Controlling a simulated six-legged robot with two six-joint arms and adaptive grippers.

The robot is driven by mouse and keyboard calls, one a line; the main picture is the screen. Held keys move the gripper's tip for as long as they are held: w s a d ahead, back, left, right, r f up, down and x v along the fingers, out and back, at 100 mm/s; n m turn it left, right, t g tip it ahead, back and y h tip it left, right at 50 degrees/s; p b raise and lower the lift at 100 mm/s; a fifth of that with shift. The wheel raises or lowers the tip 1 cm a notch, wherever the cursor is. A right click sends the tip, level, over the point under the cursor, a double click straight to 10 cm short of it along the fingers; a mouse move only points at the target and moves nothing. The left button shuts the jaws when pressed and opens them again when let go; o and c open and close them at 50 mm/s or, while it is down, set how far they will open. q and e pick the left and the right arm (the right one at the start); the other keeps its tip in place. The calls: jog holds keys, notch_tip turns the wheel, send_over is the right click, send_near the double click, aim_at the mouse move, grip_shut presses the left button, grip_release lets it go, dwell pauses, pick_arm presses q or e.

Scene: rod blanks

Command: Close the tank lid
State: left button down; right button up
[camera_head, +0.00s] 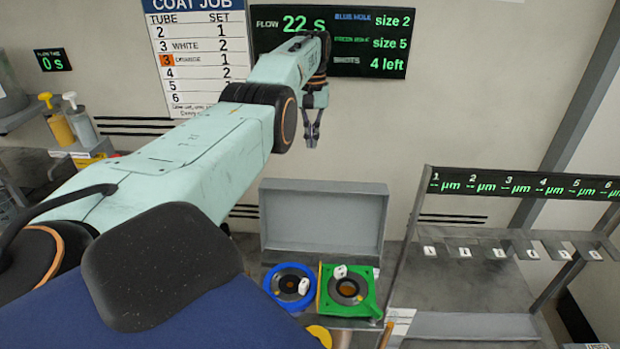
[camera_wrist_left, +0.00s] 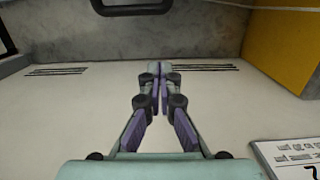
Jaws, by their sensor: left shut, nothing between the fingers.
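The tank lid (camera_head: 325,213) looks like the grey panel standing upright, open, at the back of the small tank. In front of it, the tank top holds a blue ring (camera_head: 289,287) on the left and a green square fitting (camera_head: 373,301) on the right, each with a small white tag. My left gripper (camera_head: 311,141) is above the lid in the picture, apart from it, with its fingers pointing down. In the left wrist view, its fingers (camera_wrist_left: 159,82) meet with nothing between them. My right gripper does not show.
A rack (camera_head: 520,186) with numbered displays stands to the right. Two pump bottles (camera_head: 80,122) stand on a shelf at the left. A coat job chart (camera_head: 202,60) and a dark flow display (camera_head: 390,45) hang on the wall behind my left arm.

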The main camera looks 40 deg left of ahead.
pick_arm(q)
notch_tip(320, 180, down, 9)
jog(key=s+d+b, duration=0.2)
jog(key=s+b, duration=0.1)
jog(key=b, duration=0.2)
jog(key=shift+d+r, duration=0.15)
dwell(0.8)
jog(key=shift+s+d+r, duration=0.1)
jog(key=shift+d+r, duration=0.05)
dwell(0.3)
